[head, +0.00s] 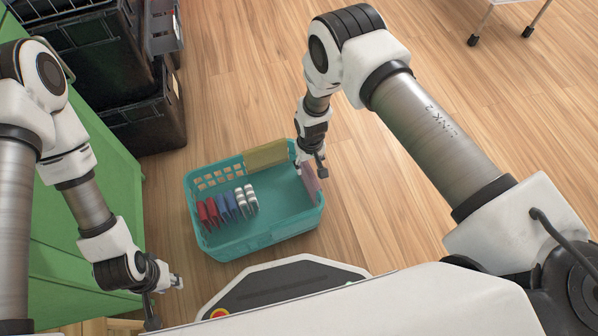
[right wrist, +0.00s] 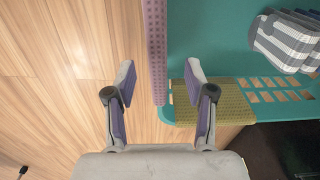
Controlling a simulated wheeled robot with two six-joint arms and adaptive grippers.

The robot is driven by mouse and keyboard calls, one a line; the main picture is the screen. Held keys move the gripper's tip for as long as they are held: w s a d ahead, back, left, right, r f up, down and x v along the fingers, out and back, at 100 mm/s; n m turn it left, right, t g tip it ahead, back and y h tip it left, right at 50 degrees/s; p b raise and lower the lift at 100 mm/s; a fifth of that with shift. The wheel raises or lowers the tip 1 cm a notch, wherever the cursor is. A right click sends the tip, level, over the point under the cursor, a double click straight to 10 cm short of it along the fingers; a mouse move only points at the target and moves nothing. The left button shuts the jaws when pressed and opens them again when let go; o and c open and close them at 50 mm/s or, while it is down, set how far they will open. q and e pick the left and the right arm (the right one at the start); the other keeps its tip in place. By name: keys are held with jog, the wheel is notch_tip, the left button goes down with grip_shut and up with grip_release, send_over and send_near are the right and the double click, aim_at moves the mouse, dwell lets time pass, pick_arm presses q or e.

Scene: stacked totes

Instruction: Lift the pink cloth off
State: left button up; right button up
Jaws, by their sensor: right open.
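The pink cloth (head: 310,186) hangs over the right wall of the teal tote (head: 250,238). In the right wrist view the cloth (right wrist: 154,45) is a narrow purple-pink dotted strip along the tote's edge. My right gripper (head: 310,170) is open at the cloth. In the right wrist view its two fingers (right wrist: 160,78) are spread to either side of the cloth's line, with visible gaps; I see no contact. My left gripper (head: 166,301) is at the lower left, away from the tote, with its fingers apart and nothing visible between them.
An olive cloth (head: 266,155) hangs over the tote's back wall. Red (head: 208,213), blue (head: 226,205) and grey-white striped (head: 247,199) folded items stand inside. Black crates (head: 140,115) are stacked at the upper left beside a green surface (head: 65,235). Floor right of the tote is clear.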

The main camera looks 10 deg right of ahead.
aim_at(310, 183)
notch_tip(310, 183, down, 8)
jog(key=b, duration=0.4)
jog(key=shift+w+d+b, duration=0.15)
jog(key=shift+b, duration=0.2)
jog(key=shift+r, duration=0.2)
grip_shut()
